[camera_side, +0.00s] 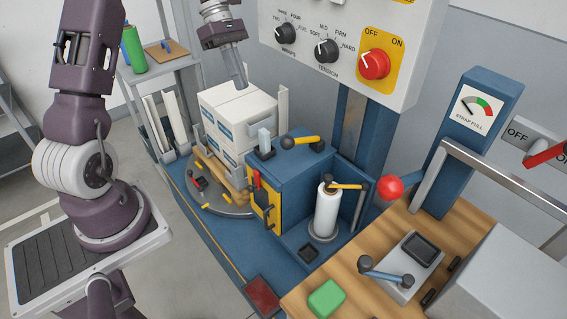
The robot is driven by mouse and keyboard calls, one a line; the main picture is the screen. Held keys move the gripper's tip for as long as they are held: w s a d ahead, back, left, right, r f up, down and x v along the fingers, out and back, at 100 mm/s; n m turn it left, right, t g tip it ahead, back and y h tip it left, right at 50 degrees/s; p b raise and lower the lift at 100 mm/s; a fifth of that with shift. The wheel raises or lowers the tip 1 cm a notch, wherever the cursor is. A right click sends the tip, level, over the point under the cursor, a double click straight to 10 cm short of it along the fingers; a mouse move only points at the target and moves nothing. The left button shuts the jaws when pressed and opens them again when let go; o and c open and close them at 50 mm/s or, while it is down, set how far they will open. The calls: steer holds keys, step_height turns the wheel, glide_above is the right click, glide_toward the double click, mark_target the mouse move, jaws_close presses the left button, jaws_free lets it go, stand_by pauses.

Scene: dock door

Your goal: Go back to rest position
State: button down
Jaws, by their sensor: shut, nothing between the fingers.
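My gripper (236,76) points down at the top middle of the view, above and just behind the stack of white boxes (238,112). Its fingers are together with nothing held between them. I cannot tell whether the fingertips touch the top of the boxes. The boxes stand on a wooden pallet on a round turntable (212,196). Most of my arm between the base and the wrist is outside the view.
A control panel (340,45) with two black knobs and a red knob hangs right of my gripper. A blue machine housing (290,165) with yellow-handled levers stands beside the boxes. A shelf (165,75) holds a green roll (133,48). A wooden bench (400,250) fills the lower right.

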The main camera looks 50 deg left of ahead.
steer(key=s+d+r+m+t+y, duration=0.1)
steer(key=s+d+r+m, duration=0.2)
steer(key=d+r+m, duration=0.15)
steer(key=s+d+r+m+y, duration=0.2)
steer(key=s+d+r+m, duration=0.15)
steer(key=d, duration=0.25)
steer(key=s+d+m+t+y, duration=0.1)
steer(key=s+d+m+t, duration=0.1)
steer(key=s+d+m, duration=0.2)
steer(key=s+d+m+t+y, duration=0.2)
steer(key=s+d+m, duration=0.2)
steer(key=s+m, duration=0.6)
steer(key=shift+s+d+r+t, duration=0.25)
steer(key=shift+s+r+t, duration=0.2)
steer(key=shift+s, duration=0.15)
